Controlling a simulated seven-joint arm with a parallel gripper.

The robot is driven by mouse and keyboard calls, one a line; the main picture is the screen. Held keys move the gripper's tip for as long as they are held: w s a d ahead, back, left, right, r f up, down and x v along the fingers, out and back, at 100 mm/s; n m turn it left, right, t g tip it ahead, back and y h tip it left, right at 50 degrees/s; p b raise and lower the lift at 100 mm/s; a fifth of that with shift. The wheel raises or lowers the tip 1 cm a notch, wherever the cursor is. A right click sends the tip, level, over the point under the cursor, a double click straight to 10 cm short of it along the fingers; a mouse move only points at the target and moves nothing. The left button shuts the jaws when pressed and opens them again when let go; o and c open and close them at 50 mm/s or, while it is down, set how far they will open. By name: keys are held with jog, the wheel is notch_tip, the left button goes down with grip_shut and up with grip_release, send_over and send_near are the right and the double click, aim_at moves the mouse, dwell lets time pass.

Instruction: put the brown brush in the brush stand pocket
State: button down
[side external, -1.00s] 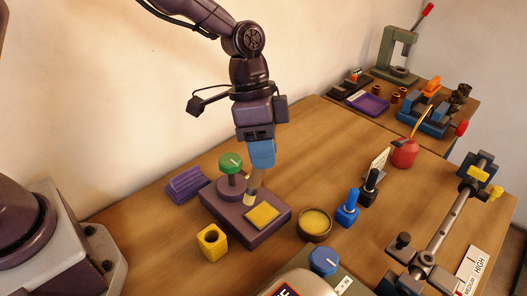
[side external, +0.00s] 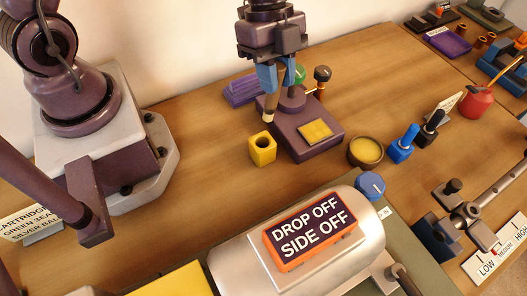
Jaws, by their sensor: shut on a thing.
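My gripper (side external: 270,78) has blue fingers and is shut on the brown brush (side external: 271,102). The brush hangs nearly upright, with its pale tip pointing down. A yellow block with a dark round hole in its top (side external: 262,152) stands on the table, and its hole looks like the pocket. In the picture the brush tip shows just above the block and slightly right of the hole. This view does not settle its exact height or whether it is directly over the hole. The fingers hide the brush's upper end.
A purple base (side external: 300,150) with a yellow pad (side external: 316,131), green knob (side external: 299,74) and dark ball-topped post (side external: 322,73) stands close right of the block. A bowl of yellow stuff (side external: 366,151) and a blue bottle (side external: 402,146) are farther right. Table left of the block is clear.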

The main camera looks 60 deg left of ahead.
notch_tip(320, 180, down, 9)
jog(key=s+m+g, duration=0.1)
jog(key=s+m, duration=0.2)
jog(key=m, duration=0.4)
jog(key=shift+d+g, duration=0.35)
jog(key=shift+g, duration=0.05)
jog(key=shift+f, duration=0.15)
jog(key=c, duration=1)
grip_release()
